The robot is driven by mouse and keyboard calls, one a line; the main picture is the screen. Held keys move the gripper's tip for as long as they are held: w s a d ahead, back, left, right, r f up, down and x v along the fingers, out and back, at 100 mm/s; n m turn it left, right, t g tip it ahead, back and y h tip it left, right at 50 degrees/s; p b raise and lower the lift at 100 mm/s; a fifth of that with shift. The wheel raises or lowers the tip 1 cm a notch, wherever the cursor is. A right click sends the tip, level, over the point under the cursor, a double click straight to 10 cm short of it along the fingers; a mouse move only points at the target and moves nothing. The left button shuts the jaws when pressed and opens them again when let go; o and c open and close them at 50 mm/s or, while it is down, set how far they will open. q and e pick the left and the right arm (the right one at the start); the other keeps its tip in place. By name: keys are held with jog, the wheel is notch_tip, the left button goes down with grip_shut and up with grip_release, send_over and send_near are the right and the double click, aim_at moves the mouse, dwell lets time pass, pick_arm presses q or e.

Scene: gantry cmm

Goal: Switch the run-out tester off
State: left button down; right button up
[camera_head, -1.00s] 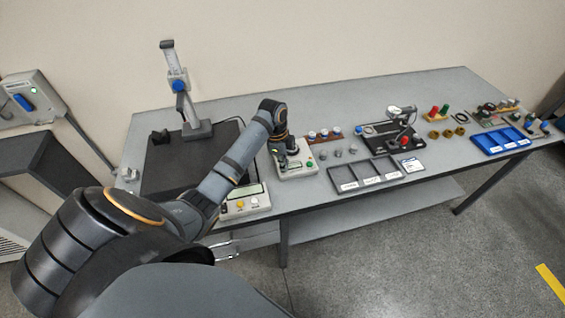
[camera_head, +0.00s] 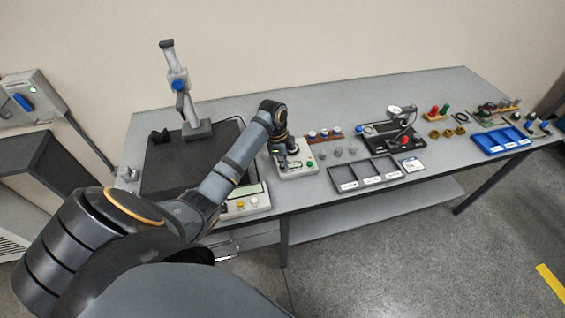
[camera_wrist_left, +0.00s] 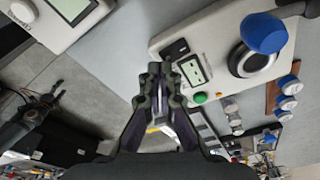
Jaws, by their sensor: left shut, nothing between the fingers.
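The white box (camera_head: 297,171) under my left gripper in the head view looks like the run-out tester. The left wrist view shows its white top (camera_wrist_left: 218,30) with a black rocker switch (camera_wrist_left: 174,49), a small display (camera_wrist_left: 193,71), a green button (camera_wrist_left: 200,98) and a round spindle holding a blue-topped piece (camera_wrist_left: 264,33). My left gripper (camera_head: 284,161) is shut and empty, close over the box. Its fingertips (camera_wrist_left: 158,69) appear next to the rocker switch and display; I cannot tell whether they touch. The switch's position is unclear. My right gripper is out of view.
A second white box with buttons (camera_head: 245,204) stands left of the tester. A height gauge (camera_head: 180,88) stands on the dark plate (camera_head: 160,175). A rack (camera_head: 325,136), grey tray (camera_head: 372,177), dial gauge stand (camera_head: 395,138) and blue tray (camera_head: 500,141) lie rightward.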

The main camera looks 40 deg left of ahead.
pick_arm(q)
jog(key=shift+f, duration=0.65)
notch_tip(320, 180, up, 7)
jog(key=p, duration=0.7)
dwell(0.3)
dwell(0.4)
